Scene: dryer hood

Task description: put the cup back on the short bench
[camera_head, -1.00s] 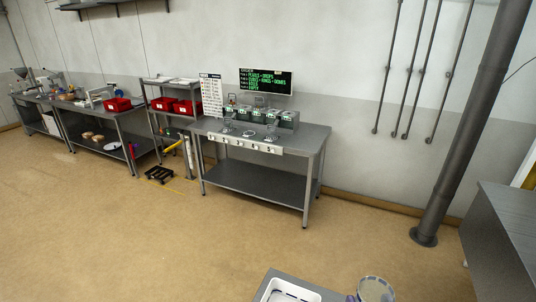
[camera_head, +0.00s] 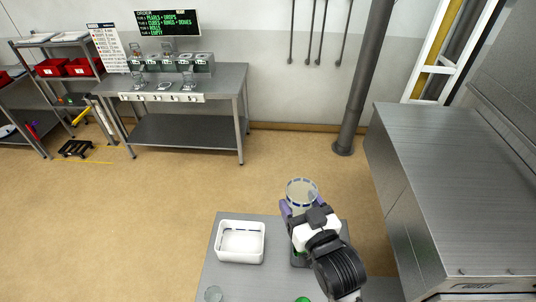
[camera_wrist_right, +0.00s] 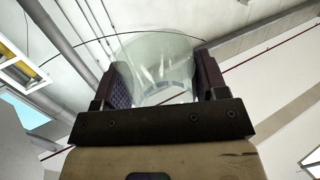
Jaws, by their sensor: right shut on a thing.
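The cup (camera_head: 301,190) is a clear, see-through vessel with blue marks around its rim. My right gripper (camera_head: 302,206) is shut on it, with one purple-padded finger on each side. In the right wrist view the cup (camera_wrist_right: 158,65) sits between the two fingers. In the head view it appears above the far edge of a small grey bench (camera_head: 228,274); the exact height is hard to tell. Another grey bench (camera_head: 184,130) with numbered labels stands against the wall, holding several glass vessels. I cannot tell which one is the short bench. My left gripper is not in view.
A white tray (camera_head: 241,259) lies on the near bench, left of my arm. A large steel unit (camera_head: 455,180) stands at the right, and a dark pole (camera_head: 362,85) behind. Open floor lies between the benches.

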